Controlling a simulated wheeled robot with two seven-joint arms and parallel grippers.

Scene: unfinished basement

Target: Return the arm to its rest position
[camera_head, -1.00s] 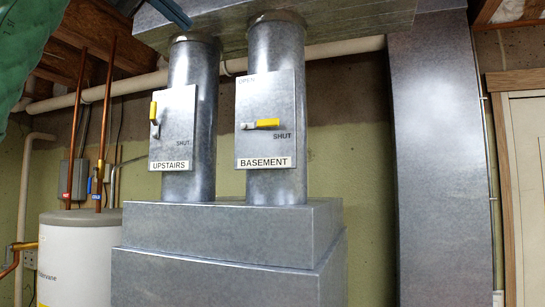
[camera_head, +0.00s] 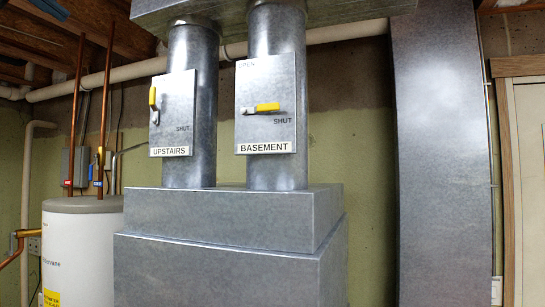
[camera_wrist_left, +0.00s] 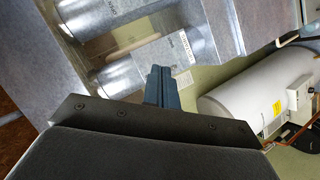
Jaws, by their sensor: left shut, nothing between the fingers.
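My left gripper (camera_head: 50,8) shows only as a small dark blue-grey piece at the top left edge of the head view. In the left wrist view its fingers (camera_wrist_left: 160,88) are together and empty, with the ducts beyond them. It is apart from both damper plates. The UPSTAIRS plate (camera_head: 179,108) has its yellow handle (camera_head: 153,98) upright. The BASEMENT plate (camera_head: 265,125) has its yellow handle (camera_head: 267,107) level, pointing toward the SHUT mark. My right gripper is not in view.
A metal plenum (camera_head: 230,215) stands below the two round pipes. A white water heater (camera_head: 82,250) with copper pipes (camera_head: 104,110) is at the left. A tall duct (camera_head: 440,150) and a wood-framed door (camera_head: 525,180) are at the right. Joists (camera_head: 60,35) run overhead.

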